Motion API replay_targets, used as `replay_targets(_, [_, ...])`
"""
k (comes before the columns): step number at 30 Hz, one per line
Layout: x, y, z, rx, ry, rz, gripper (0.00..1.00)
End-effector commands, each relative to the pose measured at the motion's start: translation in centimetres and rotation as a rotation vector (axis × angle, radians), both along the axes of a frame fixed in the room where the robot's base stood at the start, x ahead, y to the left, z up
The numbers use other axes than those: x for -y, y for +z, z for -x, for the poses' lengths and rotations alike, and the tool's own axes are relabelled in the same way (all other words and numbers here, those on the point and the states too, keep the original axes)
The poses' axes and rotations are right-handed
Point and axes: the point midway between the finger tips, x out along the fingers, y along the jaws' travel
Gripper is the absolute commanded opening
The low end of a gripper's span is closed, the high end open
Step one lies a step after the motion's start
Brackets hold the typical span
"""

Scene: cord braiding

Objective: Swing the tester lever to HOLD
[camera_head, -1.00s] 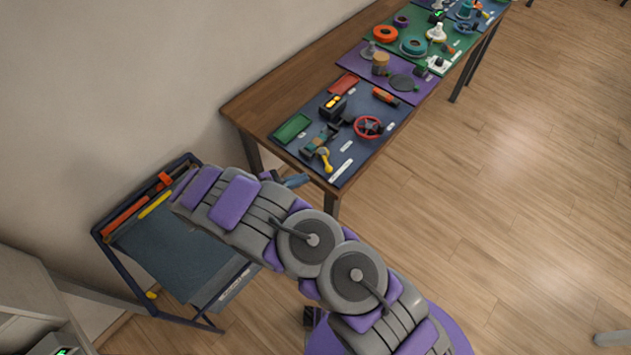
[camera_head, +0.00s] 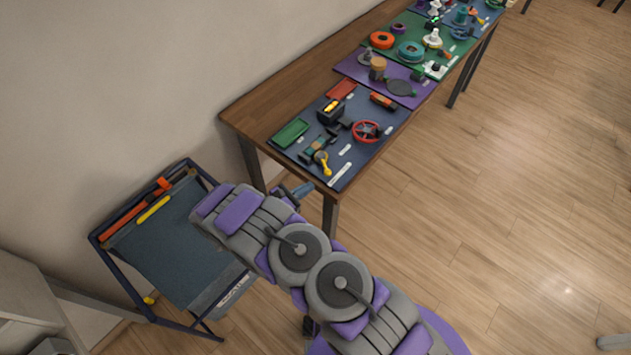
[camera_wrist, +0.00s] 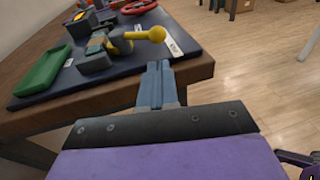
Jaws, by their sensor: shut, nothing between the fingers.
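The tester lever is a yellow handle with a ball end (camera_head: 325,166) at the near end of the dark blue mat in the head view. It also shows in the wrist view, with its yellow ball (camera_wrist: 156,34) pointing right and its arm joined to the grey-green tester body (camera_wrist: 98,45). My gripper (camera_wrist: 156,70) is shut and empty, its blue-grey fingers pointing at the table's near edge, just short of the lever and apart from it. In the head view the gripper (camera_head: 300,190) shows beside the table's near corner. The label lettering is too small to read.
A green tray (camera_head: 290,133), a red handwheel (camera_head: 366,131) and a dark box (camera_head: 331,111) share the blue mat. The wooden table (camera_head: 246,112) runs away along the wall. A dark folding stand (camera_head: 180,250) is at left.

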Motion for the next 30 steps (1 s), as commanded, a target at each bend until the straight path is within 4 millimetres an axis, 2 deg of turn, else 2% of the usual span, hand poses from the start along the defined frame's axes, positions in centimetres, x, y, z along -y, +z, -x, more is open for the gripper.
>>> replay_targets(3, [1.5,0.2,-1.2,0.001,-0.002,-0.003,0.00])
replay_targets(10, [3.0,0.7,-2.6,0.003,-0.001,-0.003,0.00])
replay_targets(30, [3.3,0.9,-2.9,0.002,0.020,-0.002,0.00])
